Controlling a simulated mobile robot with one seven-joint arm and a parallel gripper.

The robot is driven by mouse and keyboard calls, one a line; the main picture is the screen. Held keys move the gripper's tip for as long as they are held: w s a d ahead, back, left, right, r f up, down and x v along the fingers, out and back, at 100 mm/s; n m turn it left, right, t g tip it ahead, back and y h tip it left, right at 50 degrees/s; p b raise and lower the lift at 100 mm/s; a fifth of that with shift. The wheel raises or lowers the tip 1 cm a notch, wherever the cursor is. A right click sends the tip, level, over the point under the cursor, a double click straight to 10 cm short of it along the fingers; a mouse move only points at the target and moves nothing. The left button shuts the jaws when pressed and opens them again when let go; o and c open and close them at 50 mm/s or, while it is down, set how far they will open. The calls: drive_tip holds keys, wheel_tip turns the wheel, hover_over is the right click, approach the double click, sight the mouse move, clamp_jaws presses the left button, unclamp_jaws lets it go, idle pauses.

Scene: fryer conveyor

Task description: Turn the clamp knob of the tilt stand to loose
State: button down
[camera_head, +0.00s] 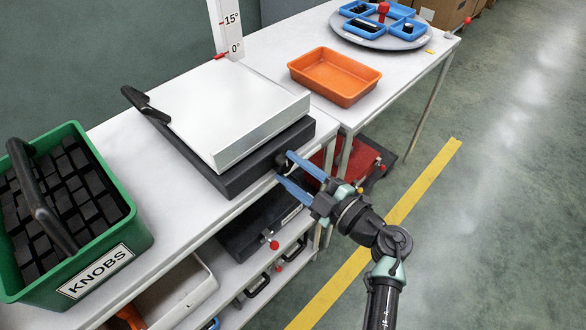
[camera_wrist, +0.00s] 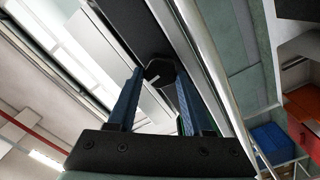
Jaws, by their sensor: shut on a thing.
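The tilt stand is a white plate (camera_head: 225,105) on a black base (camera_head: 240,178), on the near table. The plate lies about flat, beside an upright scale (camera_head: 228,28) marked 0° and 15°. A black lever-like handle (camera_head: 145,104) is at its left. The black clamp knob (camera_head: 282,161) is at the base's right front corner, mostly hidden by my fingers. In the wrist view the faceted knob (camera_wrist: 160,71) shows between my blue fingertips. My gripper (camera_head: 284,170) is shut on it; it also shows in the wrist view (camera_wrist: 158,82). The knob's setting cannot be read.
A green crate (camera_head: 140,238) labelled KNOBS, holding black blocks, stands at left. An orange tray (camera_head: 335,78) and a round grey turntable (camera_head: 345,33) with blue bins are on the far table. Below are shelves with red-knobbed items (camera_head: 274,244). The floor at right is clear.

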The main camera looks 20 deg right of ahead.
drive_tip(key=n, duration=0.4)
drive_tip(key=shift+f, duration=0.1)
drive_tip(key=n+b, duration=0.1)
drive_tip(key=n, duration=0.3)
drive_tip(key=shift+f, duration=0.1)
drive_tip(key=n+b, duration=0.2)
drive_tip(key=n, duration=0.2)
drive_tip(key=shift+f, duration=0.15)
drive_tip(key=shift+n+b, duration=1.35)
drive_tip(key=shift+n, duration=0.75)
drive_tip(key=shift+c, duration=1.5)
unclamp_jaws()
drive_tip(key=shift+s+d, duration=0.1)
drive_tip(key=v, duration=1.2)
drive_tip(key=shift+s+d, duration=0.15)
drive_tip(key=shift+s, duration=0.2)
